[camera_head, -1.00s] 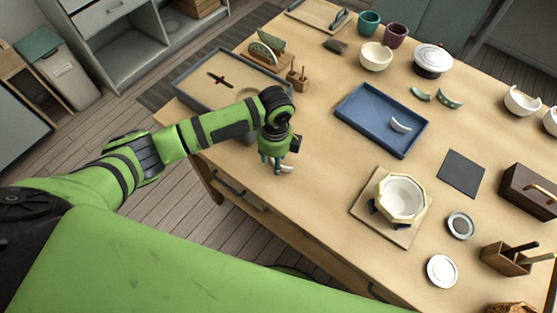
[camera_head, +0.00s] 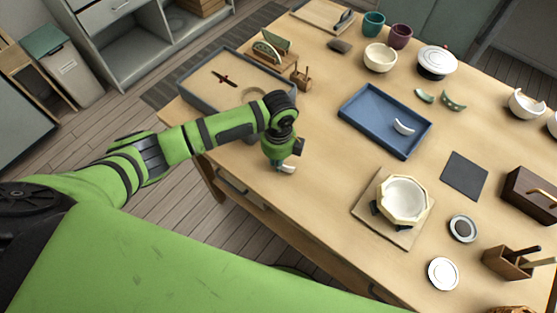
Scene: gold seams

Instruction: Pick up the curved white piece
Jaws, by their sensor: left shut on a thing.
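A curved white piece (camera_head: 288,168) is at the front edge of the wooden table, in my left gripper (camera_head: 280,167). The gripper points down and is shut on it; the fingers and wrist hide part of the piece. I cannot tell whether the piece still touches the table. Another curved white piece (camera_head: 404,127) lies in the blue tray (camera_head: 352,120), apart from the gripper. My right gripper is not in view.
A white bowl (camera_head: 404,195) in a holder stands on a wooden board (camera_head: 366,213). A grey-rimmed tray (camera_head: 207,107) lies left of the gripper. Green shards (camera_head: 453,105), cups, bowls and a dark square mat (camera_head: 464,175) are farther right. The table between gripper and blue tray is clear.

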